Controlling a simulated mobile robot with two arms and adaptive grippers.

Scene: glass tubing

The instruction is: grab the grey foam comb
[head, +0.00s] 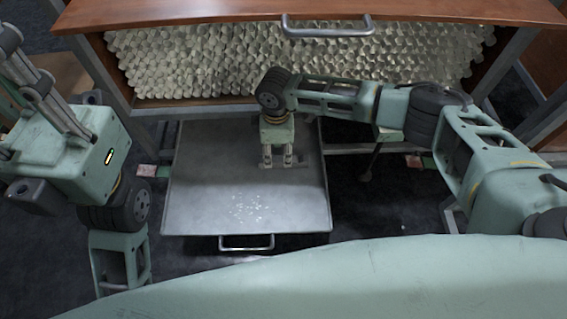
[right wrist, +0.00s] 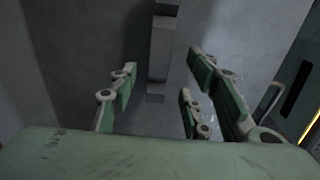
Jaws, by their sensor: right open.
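The grey foam comb (right wrist: 160,48) is a narrow, blocky grey bar lying on the grey metal tray (head: 200,190). In the right wrist view it runs down from the top edge into the space between the fingers. In the head view only a small grey strip of it (head: 299,165) shows by the fingertips. My right gripper (head: 283,163) points down over the tray, and its fingers stand apart around the comb's near end (right wrist: 163,105); I see no clear contact. My left gripper (head: 42,88) is raised at the left, away from the tray; its jaw opening is unclear.
The tray is pulled out like a drawer, with a front handle (head: 246,243) and small pale shards (head: 255,207) on it. Behind it, stacked glass tubes (head: 200,65) fill a rack under a wooden top (head: 200,12) with a metal handle. The tray's left half is clear.

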